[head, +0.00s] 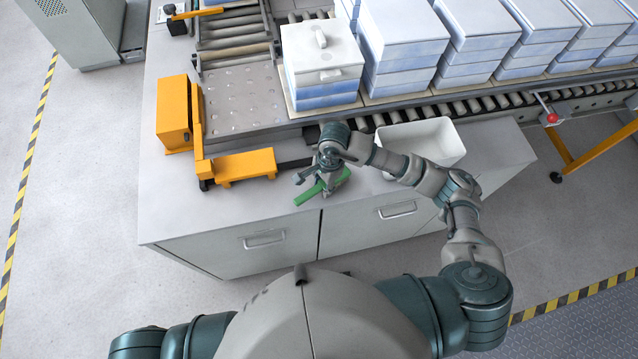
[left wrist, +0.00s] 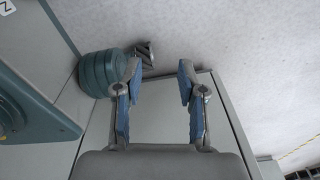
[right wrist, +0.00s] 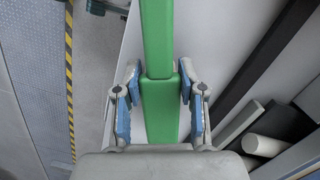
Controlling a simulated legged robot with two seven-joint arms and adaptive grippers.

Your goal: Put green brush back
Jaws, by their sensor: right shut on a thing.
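The green brush (head: 308,194) is near the front edge of the grey counter (head: 170,205) in the head view. My right gripper (head: 325,180) is shut on it. In the right wrist view the brush (right wrist: 157,35) runs lengthwise between the two fingers of my right gripper (right wrist: 160,80). I cannot tell if the brush touches the counter; its bristles do not show clearly. My left gripper (left wrist: 160,78) shows only in the left wrist view, with its fingers apart and nothing between them.
A white open bin (head: 452,143) stands on the counter, right of my right gripper. A yellow bracket (head: 245,166) lies left of it. Behind are a roller conveyor (head: 480,104) and white-and-blue block stacks (head: 322,62). The counter's left front is clear.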

